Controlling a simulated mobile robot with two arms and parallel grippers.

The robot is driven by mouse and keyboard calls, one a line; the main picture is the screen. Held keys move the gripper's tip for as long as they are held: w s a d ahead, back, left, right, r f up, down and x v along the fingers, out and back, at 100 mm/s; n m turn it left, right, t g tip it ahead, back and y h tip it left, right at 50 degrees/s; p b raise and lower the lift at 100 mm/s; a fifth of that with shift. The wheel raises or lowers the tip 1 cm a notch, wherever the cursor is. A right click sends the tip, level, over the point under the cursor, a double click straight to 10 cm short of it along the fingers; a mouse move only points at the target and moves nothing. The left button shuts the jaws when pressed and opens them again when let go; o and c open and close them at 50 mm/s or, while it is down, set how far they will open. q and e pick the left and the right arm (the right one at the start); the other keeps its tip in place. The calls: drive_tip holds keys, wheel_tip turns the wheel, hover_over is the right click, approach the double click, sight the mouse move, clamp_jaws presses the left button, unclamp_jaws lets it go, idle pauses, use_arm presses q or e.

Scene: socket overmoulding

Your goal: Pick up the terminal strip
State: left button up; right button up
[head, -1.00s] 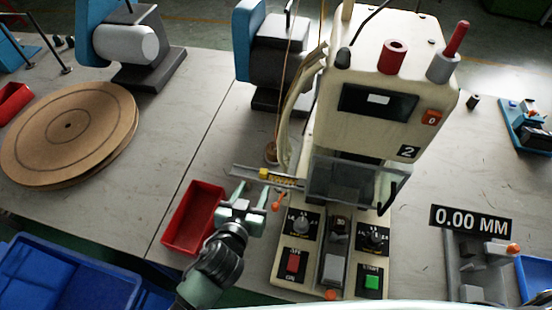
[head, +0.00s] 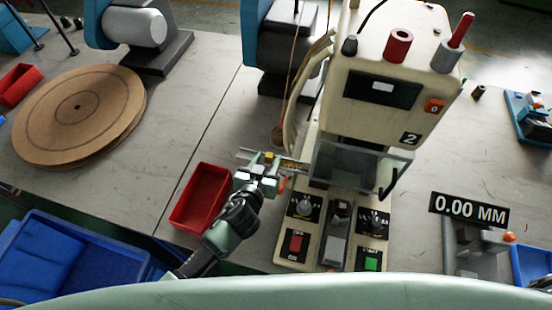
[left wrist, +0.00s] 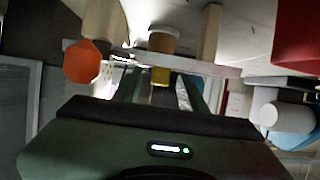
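The terminal strip (head: 291,164) shows as a small yellow and brown piece on a thin grey rail (head: 246,153) in front of the machine. Its yellow part (left wrist: 160,76) shows in the left wrist view, beyond and between my fingers. My left gripper (head: 262,167) is at the rail, close to the strip. Its two fingers (left wrist: 161,88) stand apart, with a gap between them, so it is open. I cannot tell whether they touch the strip. My right gripper is in neither view.
The cream machine (head: 370,130) with a clear guard and control panel stands right of the gripper. A red bin (head: 201,197) is close on the left. Blue bins (head: 80,257) are at lower left, a cardboard reel (head: 80,120) farther back.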

use_arm(q)
drive_tip(key=c, duration=0.5)
clamp_jaws()
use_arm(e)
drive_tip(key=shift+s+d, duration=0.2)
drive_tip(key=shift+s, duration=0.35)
use_arm(q)
drive_tip(key=shift+r, duration=0.1)
